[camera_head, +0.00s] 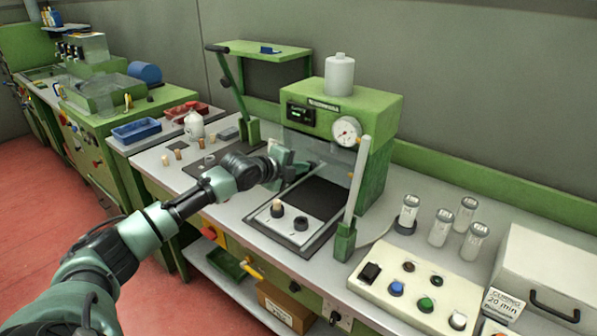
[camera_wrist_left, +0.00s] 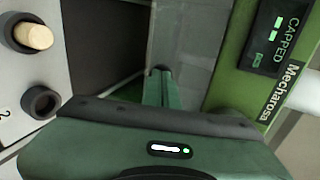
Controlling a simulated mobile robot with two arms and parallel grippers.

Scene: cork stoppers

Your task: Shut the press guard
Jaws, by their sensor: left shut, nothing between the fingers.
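The green press (camera_head: 345,110) stands on the bench with a dial gauge and a small display, which reads "CAPPED" in the left wrist view (camera_wrist_left: 283,40). Its guard looks like a clear panel (camera_head: 338,152) below the press head; the panel also shows in the left wrist view (camera_wrist_left: 185,35). I cannot tell how far it is open. My left gripper (camera_head: 316,166) is shut and empty, its fingertips at the panel. In the left wrist view the fingers (camera_wrist_left: 159,85) overlap the panel; contact is unclear. My right gripper is out of view.
A light plate (camera_head: 299,235) in front of the press holds a cork (camera_head: 277,208) and a dark round holder (camera_head: 301,223). A pale upright post (camera_head: 357,185) stands right of it. Glass vials (camera_head: 440,227) and a button panel (camera_head: 418,290) are further right.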

